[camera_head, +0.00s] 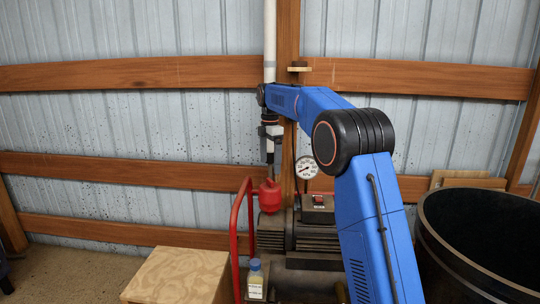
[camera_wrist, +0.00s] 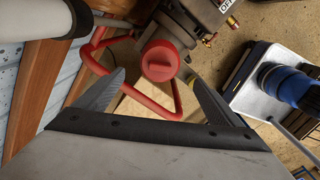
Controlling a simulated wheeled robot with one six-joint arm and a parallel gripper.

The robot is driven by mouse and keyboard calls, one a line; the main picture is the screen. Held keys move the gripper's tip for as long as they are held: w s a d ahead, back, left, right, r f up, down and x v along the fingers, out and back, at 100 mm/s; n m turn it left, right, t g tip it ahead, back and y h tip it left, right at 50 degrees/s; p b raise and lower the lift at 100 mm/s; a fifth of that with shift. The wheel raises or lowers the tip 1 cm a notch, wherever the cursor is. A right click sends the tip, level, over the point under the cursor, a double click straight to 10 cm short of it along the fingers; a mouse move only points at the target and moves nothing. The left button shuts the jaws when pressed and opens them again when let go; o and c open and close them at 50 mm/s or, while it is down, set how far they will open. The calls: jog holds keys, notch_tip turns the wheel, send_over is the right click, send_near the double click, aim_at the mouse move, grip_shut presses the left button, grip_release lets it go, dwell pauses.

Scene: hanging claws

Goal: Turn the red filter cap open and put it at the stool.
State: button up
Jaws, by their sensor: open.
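The red filter cap (camera_head: 270,196) sits on top of the pump (camera_head: 300,238) in the head view. In the wrist view the cap (camera_wrist: 160,62) shows from above as a round disc with a raised grip bar. My gripper (camera_head: 270,172) points down just above the cap. In the wrist view its two fingers (camera_wrist: 158,79) are spread and empty, with the cap between and beyond their tips. Whether a finger touches the cap cannot be told. The stool (camera_head: 178,272) has a pale wooden top at the lower left of the head view; its top looks bare.
A red tubular handle (camera_head: 236,235) rises left of the cap. A pressure gauge (camera_head: 307,167) stands close on its right. A bottle with a blue cap (camera_head: 255,280) stands in front of the pump. A large black tub (camera_head: 430,238) is at the right. A white pipe (camera_head: 269,40) runs down the wall.

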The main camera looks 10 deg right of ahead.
aim_at(270, 179)
notch_tip(270, 179, down, 14)
jog(key=shift+f, duration=0.1)
dwell(0.5)
jog(key=c, duration=1.5)
jog(key=shift+o, duration=0.2)
jog(key=n, duration=0.6)
jog(key=shift+w, duration=0.1)
jog(key=o, duration=1.6)
jog(key=shift+n, duration=0.4)
jog(key=shift+o, duration=0.7)
jog(key=shift+r, duration=3)
